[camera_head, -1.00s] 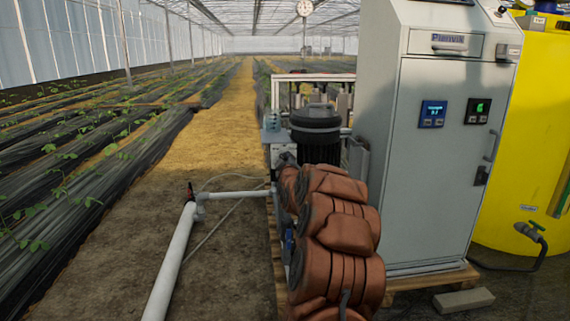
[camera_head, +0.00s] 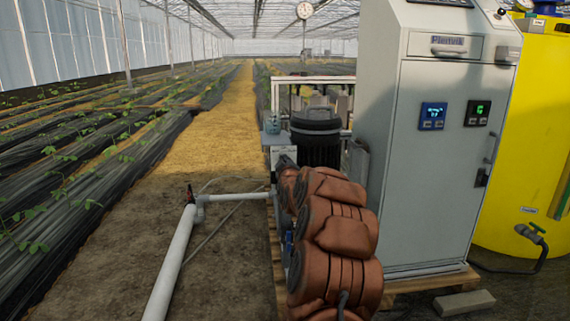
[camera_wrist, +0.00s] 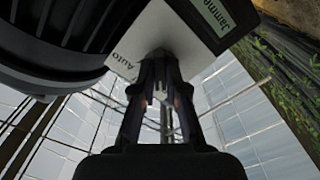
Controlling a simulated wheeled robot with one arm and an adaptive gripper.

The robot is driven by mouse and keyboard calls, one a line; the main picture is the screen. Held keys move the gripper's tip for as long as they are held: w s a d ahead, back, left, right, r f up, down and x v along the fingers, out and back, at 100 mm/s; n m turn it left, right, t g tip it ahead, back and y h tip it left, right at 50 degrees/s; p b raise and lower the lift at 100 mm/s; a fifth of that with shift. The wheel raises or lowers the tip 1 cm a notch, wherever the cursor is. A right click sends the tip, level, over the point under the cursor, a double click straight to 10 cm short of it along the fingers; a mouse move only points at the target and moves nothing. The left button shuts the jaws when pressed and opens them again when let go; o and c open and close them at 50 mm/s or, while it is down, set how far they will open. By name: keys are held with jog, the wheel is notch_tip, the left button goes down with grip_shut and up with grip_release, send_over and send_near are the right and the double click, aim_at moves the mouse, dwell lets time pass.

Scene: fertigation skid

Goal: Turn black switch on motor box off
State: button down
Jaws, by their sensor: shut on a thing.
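The motor box (camera_head: 281,154) is a small pale box beside the black motor, mostly hidden behind my arm in the head view. In the head view my arm covers the fingers.
The ribbed black motor (camera_head: 316,138) stands right beside the box, and also fills the upper left of the wrist view. A grey cabinet (camera_head: 425,160) stands to the right, with a yellow tank (camera_head: 520,150) beyond. A white pipe (camera_head: 172,262) runs along the ground at left.

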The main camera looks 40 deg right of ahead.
dwell(0.3)
jog(key=m+p, duration=0.4)
jog(key=m, duration=0.4)
jog(key=shift+m, duration=0.3)
dwell(0.3)
jog(key=c, duration=1.2)
grip_release()
